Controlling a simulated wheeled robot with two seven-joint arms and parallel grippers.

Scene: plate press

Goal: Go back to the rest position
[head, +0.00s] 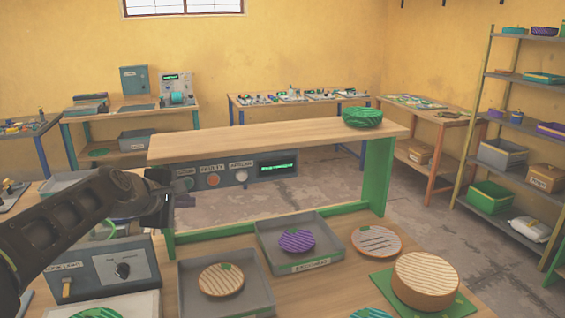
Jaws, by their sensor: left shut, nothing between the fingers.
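My left arm comes in from the left, and its dark gripper (176,190) is shut and empty. It hangs in front of the left end of the grey button panel (240,172), which is fixed under the raised wooden shelf (270,137). The gripper overlaps the leftmost button in the picture; I cannot tell whether it touches. An orange-red button (213,180), a pale button (242,176) and a lit green display show to its right. My right gripper is not in view.
On the bench, a grey tray (262,265) holds a purple disc (297,240), and another holds a tan ribbed disc (221,280). A thick round block (427,277) stands on a green plate. A grey knob box (105,270) is below my arm.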

